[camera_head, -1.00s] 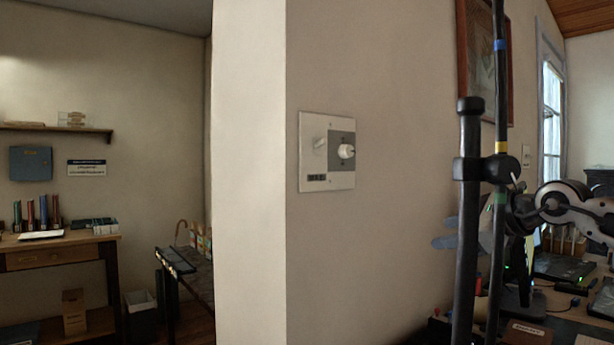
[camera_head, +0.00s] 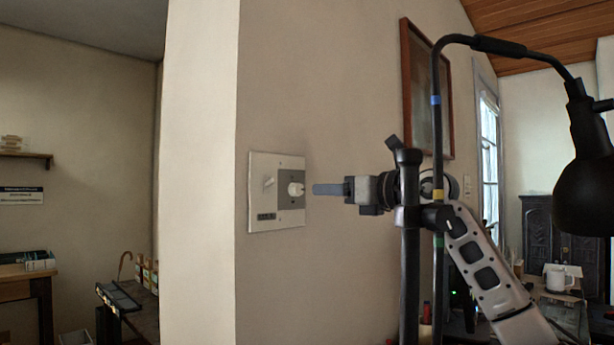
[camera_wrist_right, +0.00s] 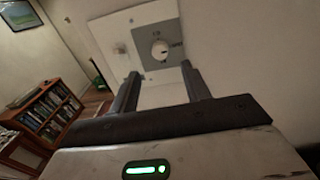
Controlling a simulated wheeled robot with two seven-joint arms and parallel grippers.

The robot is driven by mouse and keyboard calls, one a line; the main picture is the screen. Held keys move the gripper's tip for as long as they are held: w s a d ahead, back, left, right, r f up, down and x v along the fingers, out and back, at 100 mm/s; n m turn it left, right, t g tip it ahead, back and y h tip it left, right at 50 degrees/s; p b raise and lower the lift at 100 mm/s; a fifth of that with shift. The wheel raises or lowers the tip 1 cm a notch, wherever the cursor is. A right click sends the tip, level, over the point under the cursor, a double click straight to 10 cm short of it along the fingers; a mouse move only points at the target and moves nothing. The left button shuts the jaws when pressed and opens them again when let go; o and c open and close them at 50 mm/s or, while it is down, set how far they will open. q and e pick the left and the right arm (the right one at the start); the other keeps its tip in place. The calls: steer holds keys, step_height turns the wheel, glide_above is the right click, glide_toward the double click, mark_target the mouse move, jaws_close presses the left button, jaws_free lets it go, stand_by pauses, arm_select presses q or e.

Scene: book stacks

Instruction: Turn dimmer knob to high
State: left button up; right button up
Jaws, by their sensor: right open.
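The dimmer knob (camera_head: 295,189) is a round white knob on a grey panel of a white wall plate (camera_head: 262,219). A small white toggle switch (camera_head: 269,182) sits to its left on the same plate. My right gripper (camera_head: 316,189) points left at the knob, just to its right, with a small gap in the head view. In the right wrist view the knob (camera_wrist_right: 160,50) lies ahead, beyond and between the two open fingers (camera_wrist_right: 160,78), which hold nothing. My left gripper is not in view.
A black lamp (camera_head: 590,190) on a bent arm and dark upright poles (camera_head: 410,270) stand at the right, in front of part of my right arm. A framed picture (camera_head: 426,90) hangs on the wall. The wall's corner edge is left of the plate.

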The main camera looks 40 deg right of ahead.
mark_target(300, 190)
steer(key=w, duration=0.2)
steer(key=w+p, duration=0.1)
steer(key=w, duration=0.1)
steer(key=w+a+p, duration=0.1)
steer(key=w, duration=0.2)
steer(key=c, duration=1)
